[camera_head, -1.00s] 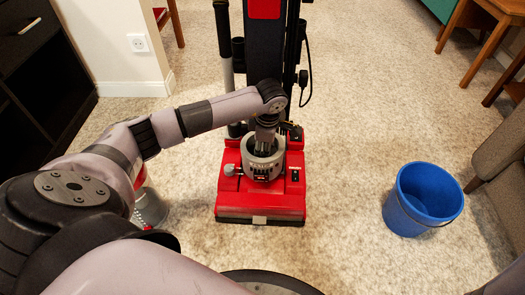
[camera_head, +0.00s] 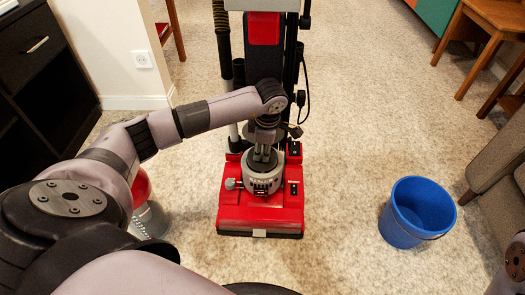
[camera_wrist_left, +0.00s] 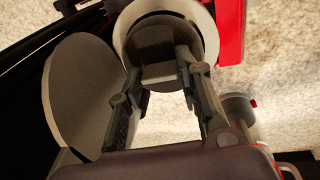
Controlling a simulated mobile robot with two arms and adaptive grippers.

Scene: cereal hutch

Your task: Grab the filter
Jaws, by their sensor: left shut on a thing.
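A red upright vacuum cleaner (camera_head: 235,212) stands on the carpet in the head view. A grey round cup (camera_head: 263,184) sits on its base. My left gripper (camera_head: 264,158) points down into this cup. In the left wrist view its two fingers (camera_wrist_left: 160,72) are closed on the dark grey filter (camera_wrist_left: 160,40), which shows inside the pale ring of the cup (camera_wrist_left: 205,30). How far the filter is out of the cup cannot be told. A round grey lid (camera_wrist_left: 82,95) stands open beside the cup. My right gripper is out of view; only part of my right arm shows.
A blue bucket (camera_head: 418,212) stands on the carpet at the right, near a grey sofa (camera_head: 495,160). A dark cabinet (camera_head: 45,75) is at the left. A red and grey object (camera_head: 150,215) is partly hidden behind my left arm. The carpet between vacuum and bucket is clear.

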